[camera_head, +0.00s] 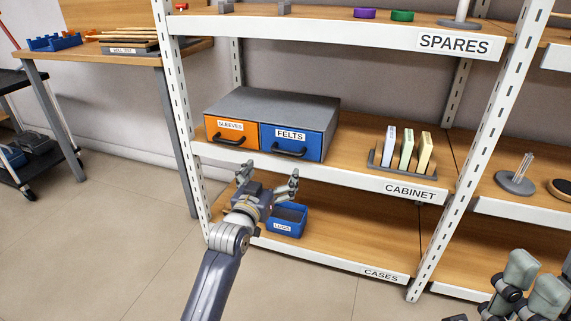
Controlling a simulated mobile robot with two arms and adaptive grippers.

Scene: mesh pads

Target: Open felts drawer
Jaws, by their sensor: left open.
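The felts drawer (283,144) is the blue right-hand drawer front of a grey two-drawer cabinet (278,104) on the middle shelf. It looks shut, with a FELTS label and a dark bar handle (289,153). The orange SLEEVES drawer (230,132) is beside it on the left, also shut. My left gripper (268,177) is open and empty, its fingers spread upward, in front of the shelf edge and below the drawers. It looks apart from the handle.
A rack with cards (431,173) stands right of the cabinet. A blue LUGS bin (291,215) sits on the lower shelf behind my left gripper. The white shelf post (181,118) rises to the left. The floor in front is clear.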

